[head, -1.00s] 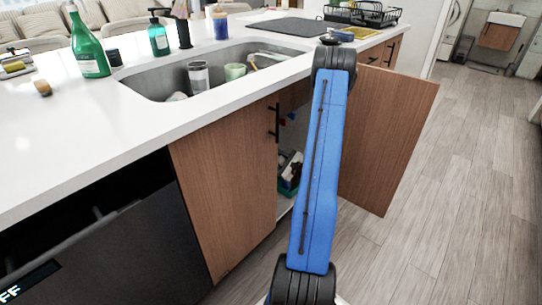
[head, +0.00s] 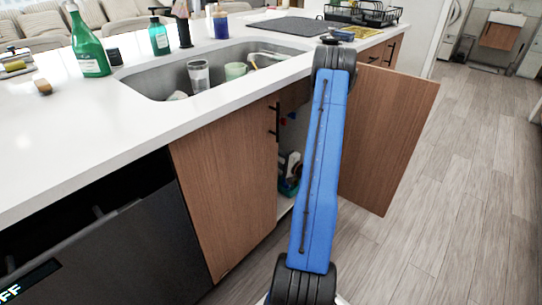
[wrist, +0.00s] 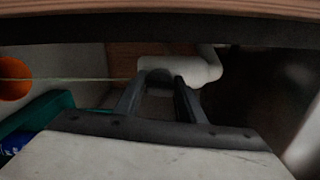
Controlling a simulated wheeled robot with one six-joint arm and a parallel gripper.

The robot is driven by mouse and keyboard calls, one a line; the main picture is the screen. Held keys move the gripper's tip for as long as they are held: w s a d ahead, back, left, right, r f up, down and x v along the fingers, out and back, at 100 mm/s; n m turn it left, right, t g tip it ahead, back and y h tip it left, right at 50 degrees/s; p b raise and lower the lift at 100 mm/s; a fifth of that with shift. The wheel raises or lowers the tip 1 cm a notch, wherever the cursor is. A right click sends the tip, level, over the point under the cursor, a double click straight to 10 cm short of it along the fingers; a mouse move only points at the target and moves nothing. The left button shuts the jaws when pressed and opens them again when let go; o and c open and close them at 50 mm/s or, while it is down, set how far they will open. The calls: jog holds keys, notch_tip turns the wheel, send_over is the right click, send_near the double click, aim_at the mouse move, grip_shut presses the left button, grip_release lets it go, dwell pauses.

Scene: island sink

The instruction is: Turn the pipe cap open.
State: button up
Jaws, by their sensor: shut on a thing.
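In the wrist view, a white pipe (wrist: 207,68) with a bend at its right runs across the upper middle, in the dim cabinet. My gripper (wrist: 160,80) reaches its left part, with one finger on each side. The fingers are shut on the pipe cap (wrist: 158,66), whose edges are hard to make out in the shade. In the head view, my blue arm reaches into the open cabinet under the sink; the gripper, pipe and cap are hidden there.
The open cabinet door (head: 388,135) stands right of my arm, and the closed door (head: 225,190) is left. The counter edge lies above. In the wrist view, an orange round thing (wrist: 14,78) and a green container (wrist: 42,112) are at left. Floor at right is clear.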

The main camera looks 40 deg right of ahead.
jog(key=shift+s+f+n, duration=0.1)
jog(key=shift+n, duration=0.5)
jog(key=o, duration=0.9)
jog(key=shift+s+d, duration=0.2)
jog(key=shift+s, duration=2.7)
jog(key=shift+s+d, duration=0.25)
jog(key=shift+s, duration=2.65)
jog(key=shift+s+d, duration=0.2)
jog(key=shift+s, duration=2.7)
